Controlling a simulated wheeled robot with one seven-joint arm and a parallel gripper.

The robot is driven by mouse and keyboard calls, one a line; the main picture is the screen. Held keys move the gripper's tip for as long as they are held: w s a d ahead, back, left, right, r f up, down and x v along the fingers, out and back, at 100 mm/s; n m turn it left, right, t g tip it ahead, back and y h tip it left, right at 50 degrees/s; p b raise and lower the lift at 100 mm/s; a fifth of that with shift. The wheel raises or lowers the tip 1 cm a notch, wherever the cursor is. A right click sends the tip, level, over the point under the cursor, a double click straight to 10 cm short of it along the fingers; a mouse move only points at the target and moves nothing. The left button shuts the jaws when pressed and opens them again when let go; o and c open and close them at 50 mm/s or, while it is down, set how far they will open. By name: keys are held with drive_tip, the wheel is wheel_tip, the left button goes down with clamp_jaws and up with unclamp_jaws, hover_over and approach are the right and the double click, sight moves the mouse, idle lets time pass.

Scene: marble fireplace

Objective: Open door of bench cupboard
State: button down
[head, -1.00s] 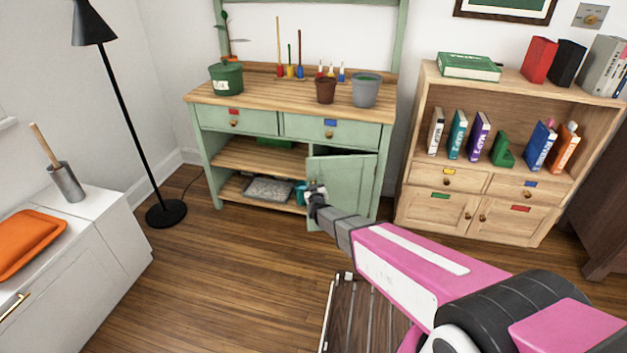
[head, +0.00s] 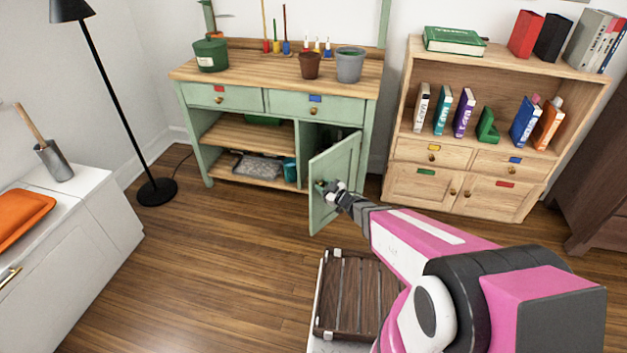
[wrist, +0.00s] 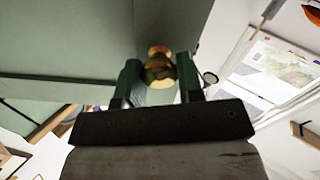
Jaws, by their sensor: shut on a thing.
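The green bench (head: 285,104) with a wooden top stands against the back wall. Its cupboard door (head: 335,180) at the lower right is swung partly open toward me, and a dark interior (head: 326,134) shows behind it. My gripper (head: 328,187) is at the door's free left edge. In the wrist view my gripper (wrist: 158,80) has its two fingers on either side of the brass door knob (wrist: 160,68), shut on it. The green door panel (wrist: 70,45) fills much of the left of that view. In the head view the knob is mostly hidden by my gripper.
A wooden bookcase (head: 440,150) stands to the right of the bench. A black floor lamp (head: 120,100) and a white cabinet (head: 95,230) are on the left. Bare wooden floor (head: 210,260) lies in front of the bench.

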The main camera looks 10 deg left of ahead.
drive_tip(key=s+d+n+g+y, duration=0.3)
drive_tip(key=d+n+g, duration=0.3)
drive_tip(key=d, duration=0.8)
drive_tip(key=shift+s+d+g, duration=0.35)
drive_tip(key=shift+s+g, duration=0.1)
drive_tip(key=shift+g, duration=1.05)
drive_tip(key=c, duration=0.8)
unclamp_jaws()
drive_tip(key=shift+o, duration=0.2)
drive_tip(key=shift+d, duration=0.1)
drive_tip(key=s+d, duration=0.1)
drive_tip(key=d, duration=0.9)
drive_tip(key=shift+d, duration=0.25)
